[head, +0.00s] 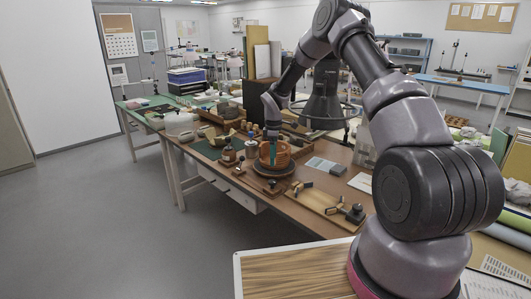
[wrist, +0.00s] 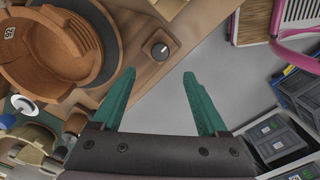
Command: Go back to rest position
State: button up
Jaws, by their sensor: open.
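My gripper (wrist: 160,95) shows in the wrist view with its two green fingers spread apart and nothing between them. In the head view my arm reaches over the workbench and the gripper end (head: 272,139) hangs beside an orange-brown clay vessel (head: 281,152), partly overlapping it in the picture. The vessel also shows in the wrist view (wrist: 72,62) at the upper left, ribbed inside and with an open, broken-looking wall. It rests on a round dark turntable (head: 272,170). The gripper appears apart from the vessel.
A wooden board with dark clamps (head: 330,205) lies right of the turntable. Small jars and a brown bottle (head: 229,154) stand at its left. Bowls and trays (head: 228,110) crowd the bench behind. A round dark knob (wrist: 160,51) shows near the bench edge. Grey floor (head: 120,220) is clear at left.

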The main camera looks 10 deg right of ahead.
jog(key=s+d+r+m+t, duration=0.1)
jog(key=s+d+r+m, duration=0.2)
jog(key=r, duration=0.7)
jog(key=s+r+m+t, duration=0.1)
jog(key=s+r+m, duration=0.1)
jog(key=s+r, duration=0.6)
jog(key=s+d+r+m+t, duration=0.1)
jog(key=s+d+r+m, duration=0.15)
jog(key=r, duration=0.95)
jog(key=s+r+m+t, duration=0.1)
jog(key=s+r+m, duration=0.2)
jog(key=s, duration=0.5)
jog(key=s+d+r+m+t+y, duration=0.1)
jog(key=s+r+m, duration=0.2)
jog(key=s, duration=0.6)
jog(key=s+r+m+t+y, duration=0.1)
jog(key=s+r+m, duration=0.3)
jog(key=s, duration=0.5)
jog(key=shift+d+m+t, duration=0.2)
jog(key=shift+m+t, duration=0.4)
jog(key=shift+m, duration=0.15)
